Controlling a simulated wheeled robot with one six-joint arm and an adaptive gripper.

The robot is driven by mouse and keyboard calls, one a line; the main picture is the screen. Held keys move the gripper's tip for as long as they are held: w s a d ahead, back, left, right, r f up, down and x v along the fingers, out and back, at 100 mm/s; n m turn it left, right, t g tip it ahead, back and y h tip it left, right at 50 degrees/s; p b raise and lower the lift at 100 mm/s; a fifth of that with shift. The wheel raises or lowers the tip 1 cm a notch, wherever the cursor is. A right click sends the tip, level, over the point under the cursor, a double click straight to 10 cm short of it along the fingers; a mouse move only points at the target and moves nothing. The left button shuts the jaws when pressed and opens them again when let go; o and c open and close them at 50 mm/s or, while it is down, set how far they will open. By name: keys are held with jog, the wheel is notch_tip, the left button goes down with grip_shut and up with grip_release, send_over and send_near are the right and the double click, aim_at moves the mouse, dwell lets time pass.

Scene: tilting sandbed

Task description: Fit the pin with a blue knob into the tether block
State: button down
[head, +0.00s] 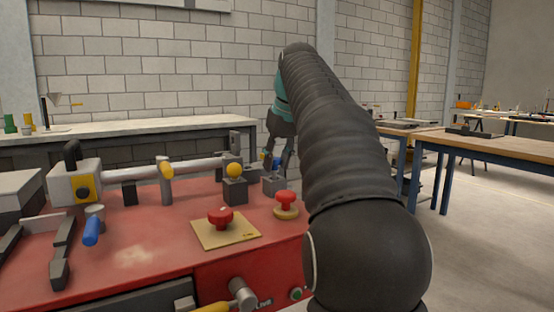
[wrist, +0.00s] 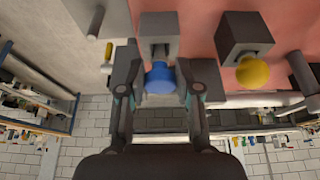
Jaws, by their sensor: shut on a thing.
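The pin's blue knob (wrist: 160,78) sits between the two fingers of my gripper (wrist: 160,90), which is shut on it. In the head view, a bit of the blue knob (head: 268,161) shows beside my gripper (head: 282,165), just above a small grey block (head: 274,184) at the back right of the red bench. This block (wrist: 158,28), likely the tether block, lies right behind the knob in the wrist view. The pin's shaft is mostly hidden, and I cannot tell whether it is in the block.
A yellow knob (head: 234,170) stands on another grey block (head: 235,191) close to the left. Red knobs (head: 220,218) (head: 286,199) stand nearer on the red bench (head: 150,240). A grey pipe (head: 195,166) runs along the back left.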

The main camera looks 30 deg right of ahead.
jog(key=shift+f+b, duration=0.4)
jog(key=shift+f, duration=0.25)
jog(key=c, duration=0.7)
grip_release()
jog(key=o, duration=0.5)
jog(key=shift+c, duration=0.2)
notch_tip(320, 180, up, 6)
jog(key=p, duration=0.6)
jog(key=shift+f, duration=0.2)
jog(key=shift+r, duration=1.2)
